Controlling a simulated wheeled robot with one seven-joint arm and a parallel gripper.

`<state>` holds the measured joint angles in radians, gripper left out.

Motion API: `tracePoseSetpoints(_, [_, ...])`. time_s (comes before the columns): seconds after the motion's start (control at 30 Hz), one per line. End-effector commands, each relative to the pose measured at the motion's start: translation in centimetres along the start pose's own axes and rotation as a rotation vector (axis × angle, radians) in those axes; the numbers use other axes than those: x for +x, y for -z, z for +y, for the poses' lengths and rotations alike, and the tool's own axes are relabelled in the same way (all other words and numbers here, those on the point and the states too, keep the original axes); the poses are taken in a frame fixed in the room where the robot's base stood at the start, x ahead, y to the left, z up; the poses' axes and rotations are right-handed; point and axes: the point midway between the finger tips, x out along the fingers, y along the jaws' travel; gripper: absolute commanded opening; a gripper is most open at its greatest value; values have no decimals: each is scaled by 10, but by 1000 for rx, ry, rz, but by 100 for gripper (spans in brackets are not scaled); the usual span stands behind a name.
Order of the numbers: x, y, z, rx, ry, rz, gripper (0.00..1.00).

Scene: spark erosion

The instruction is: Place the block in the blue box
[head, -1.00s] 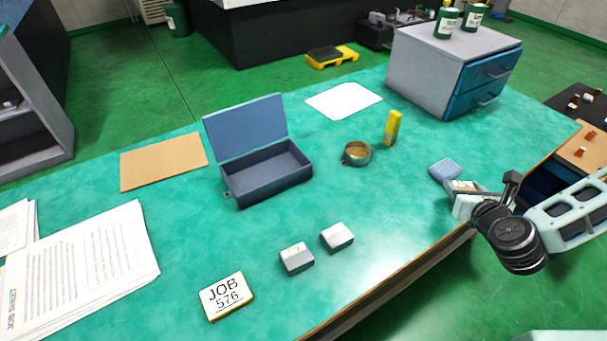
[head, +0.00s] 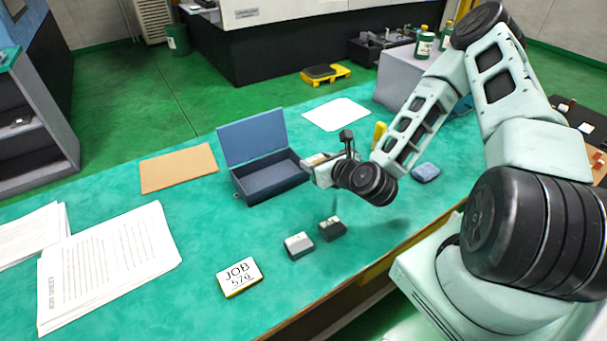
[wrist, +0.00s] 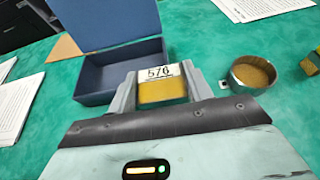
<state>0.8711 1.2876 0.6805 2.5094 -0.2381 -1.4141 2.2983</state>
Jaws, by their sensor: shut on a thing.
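The block (wrist: 162,90), yellow with a white label reading 576, is held between the two fingers of my gripper (wrist: 159,92) in the wrist view. In the head view my gripper (head: 314,169) is in the air just right of the blue box (head: 270,181), and the block is hard to make out there. The box stands on the green bench with its lid raised at the back. Its inside looks empty in the head view. In the wrist view the box (wrist: 98,93) lies ahead and left of the block, partly hidden by the left finger.
Papers (head: 108,262) lie left.

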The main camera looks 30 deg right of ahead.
Motion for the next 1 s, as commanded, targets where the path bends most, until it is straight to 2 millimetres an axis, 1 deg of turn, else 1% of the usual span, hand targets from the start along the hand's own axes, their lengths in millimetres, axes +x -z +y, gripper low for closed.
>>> tracePoseSetpoints(0.03, [4, 11, 1, 0, -2, 1, 10])
tracePoseSetpoints(0.1, [9, 22, 1, 0, -2, 2, 10])
tracePoseSetpoints(0.2, [14, 33, 1, 0, -1, 0, 10])
tracePoseSetpoints(0.37, [18, 42, 1, 0, -1, -2, 10])
tracePoseSetpoints(0.6, [29, 69, 2, 0, -2, 0, 10])
tracePoseSetpoints(0.67, [30, 73, 1, -1, -1, -1, 10])
tracePoseSetpoints(0.87, [30, 73, 1, -1, -1, -3, 10])
tracePoseSetpoints(1.0, [32, 77, 1, 0, -1, -2, 10])
